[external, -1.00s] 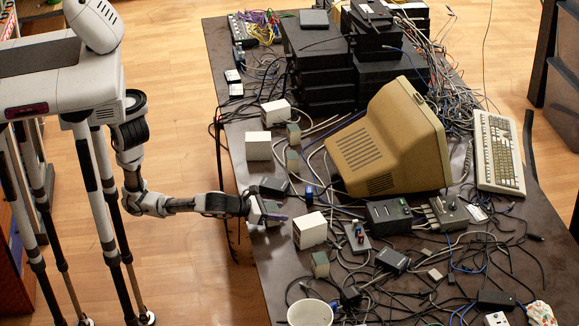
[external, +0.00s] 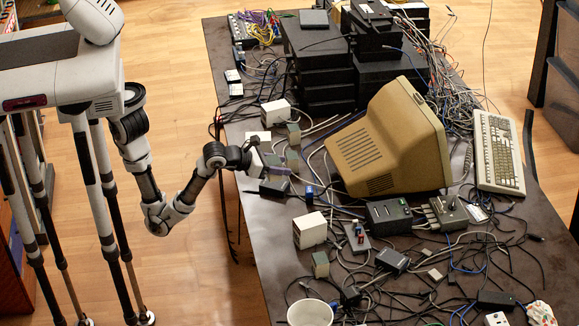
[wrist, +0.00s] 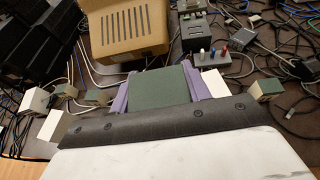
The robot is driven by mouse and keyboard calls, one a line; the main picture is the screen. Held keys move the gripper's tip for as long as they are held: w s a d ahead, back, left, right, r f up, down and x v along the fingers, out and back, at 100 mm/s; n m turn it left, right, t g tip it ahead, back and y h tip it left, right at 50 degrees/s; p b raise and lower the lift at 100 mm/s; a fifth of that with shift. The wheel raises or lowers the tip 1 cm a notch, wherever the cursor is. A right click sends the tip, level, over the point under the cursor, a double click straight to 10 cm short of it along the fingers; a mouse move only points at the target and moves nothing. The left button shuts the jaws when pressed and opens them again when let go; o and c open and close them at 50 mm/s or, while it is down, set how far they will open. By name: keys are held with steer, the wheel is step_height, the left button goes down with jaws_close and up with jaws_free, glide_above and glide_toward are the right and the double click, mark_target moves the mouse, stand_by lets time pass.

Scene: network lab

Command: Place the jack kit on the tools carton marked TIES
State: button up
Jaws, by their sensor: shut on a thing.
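My gripper (external: 276,168) is over the left edge of the cluttered table in the external view. In the wrist view its two purple fingers (wrist: 121,98) are shut on a dark green, flat-faced block, which I take to be the jack kit (wrist: 160,88). No label on it can be read. In the external view the block is mostly hidden by the gripper. Several small cartons stand about: a white one (external: 310,230) below the gripper, another (external: 276,113) above it, and one partly hidden behind the wrist. I cannot read the word TIES on any of them.
A beige monitor (external: 385,145) stands right of my gripper, with stacked black boxes (external: 325,75) behind. A dark box (external: 273,187) lies close below the gripper. Small switch boxes (external: 357,237), a white cup (external: 310,313) and many loose cables crowd the table, leaving little bare room.

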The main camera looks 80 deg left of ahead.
steer(key=w+d+r+n+y+b, duration=0.1)
steer(key=w+d+r+y+b, duration=0.15)
steer(key=w+d, duration=0.3)
step_height(320, 180, up, 6)
steer(key=n+g+y+b, duration=0.1)
steer(key=n+b, duration=0.1)
glide_above(314, 218)
step_height(314, 218, down, 20)
steer(key=shift+d+r, duration=0.1)
steer(key=shift+r, duration=0.1)
steer(key=shift+p, duration=0.3)
steer(key=o, duration=1)
steer(key=shift+f, duration=0.1)
steer(key=shift+o, duration=0.2)
steer(key=b+v, duration=0.1)
steer(key=v, duration=1.1)
steer(key=shift+b, duration=0.35)
steer(key=shift+w, duration=0.1)
